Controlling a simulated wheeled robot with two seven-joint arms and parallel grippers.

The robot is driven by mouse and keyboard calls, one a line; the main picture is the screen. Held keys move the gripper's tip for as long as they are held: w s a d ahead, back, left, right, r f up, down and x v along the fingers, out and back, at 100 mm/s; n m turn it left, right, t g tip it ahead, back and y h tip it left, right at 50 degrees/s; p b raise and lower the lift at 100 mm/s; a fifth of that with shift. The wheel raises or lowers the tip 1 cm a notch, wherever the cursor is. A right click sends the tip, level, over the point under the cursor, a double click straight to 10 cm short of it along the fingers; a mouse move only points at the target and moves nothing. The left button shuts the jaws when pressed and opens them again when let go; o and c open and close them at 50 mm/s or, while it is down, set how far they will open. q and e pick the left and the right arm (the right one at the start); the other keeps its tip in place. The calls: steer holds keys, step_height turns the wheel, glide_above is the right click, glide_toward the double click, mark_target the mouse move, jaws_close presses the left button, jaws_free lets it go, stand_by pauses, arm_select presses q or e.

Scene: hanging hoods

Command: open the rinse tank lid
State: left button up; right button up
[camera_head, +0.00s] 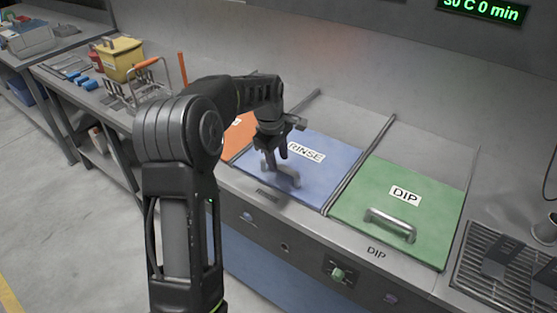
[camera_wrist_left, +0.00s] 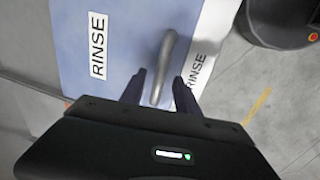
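The rinse tank lid (camera_head: 328,178) is a blue panel labelled RINSE, lying flat and closed in the middle of the counter. It also fills the upper left of the left wrist view (camera_wrist_left: 120,45). Its grey bar handle (camera_head: 288,179) sits near the front edge, partly hidden by my gripper in the head view. My left gripper (camera_head: 277,162) is over the handle, pointing down. In the left wrist view the open fingers (camera_wrist_left: 160,90) stand on either side of the handle (camera_wrist_left: 166,55), with gaps visible. My right gripper is not in view.
A green DIP lid (camera_head: 420,190) with a handle lies closed to the right, and an orange lid (camera_head: 239,134) lies to the left, partly behind my arm. A metal grate (camera_head: 485,287) is at far right. A wire basket (camera_head: 140,92) and yellow container (camera_head: 121,60) stand on the left bench.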

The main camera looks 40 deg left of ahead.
arm_select(q)
steer(key=shift+w+f, duration=0.15)
steer(key=shift+f, duration=0.6)
jaws_close()
stand_by(0.9)
